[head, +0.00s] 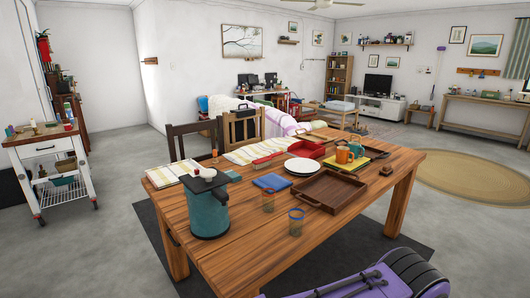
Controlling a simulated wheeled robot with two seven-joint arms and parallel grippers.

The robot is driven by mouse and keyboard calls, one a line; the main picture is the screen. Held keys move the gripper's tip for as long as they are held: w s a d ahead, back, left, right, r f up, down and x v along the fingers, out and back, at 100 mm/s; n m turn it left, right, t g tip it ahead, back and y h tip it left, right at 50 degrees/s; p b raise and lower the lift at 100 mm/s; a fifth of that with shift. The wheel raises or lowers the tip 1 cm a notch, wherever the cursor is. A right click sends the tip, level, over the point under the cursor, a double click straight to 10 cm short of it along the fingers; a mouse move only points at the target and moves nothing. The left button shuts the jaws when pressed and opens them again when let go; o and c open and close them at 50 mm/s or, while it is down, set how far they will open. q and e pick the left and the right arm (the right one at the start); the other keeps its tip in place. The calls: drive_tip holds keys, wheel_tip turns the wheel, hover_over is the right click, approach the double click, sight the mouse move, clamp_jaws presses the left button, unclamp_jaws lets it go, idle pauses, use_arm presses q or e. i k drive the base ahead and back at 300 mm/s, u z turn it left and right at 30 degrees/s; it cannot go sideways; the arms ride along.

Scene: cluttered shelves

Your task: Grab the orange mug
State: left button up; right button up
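An orange mug (344,155) stands upright on the right part of the wooden table (250,242). It is by a yellow, flat item (377,153) and behind the brown wooden tray (329,190). A second, smaller orange item (355,141) with a teal part beside it stands just behind the mug; I cannot tell exactly what it is. Neither of my grippers is in view.
A white cart (50,160) is at left. Floor left of the table is clear.

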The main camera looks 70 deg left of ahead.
sight(342, 152)
drive_tip(key=u, duration=0.55)
drive_tip(key=i, duration=3.8)
drive_tip(key=u, duration=2.15)
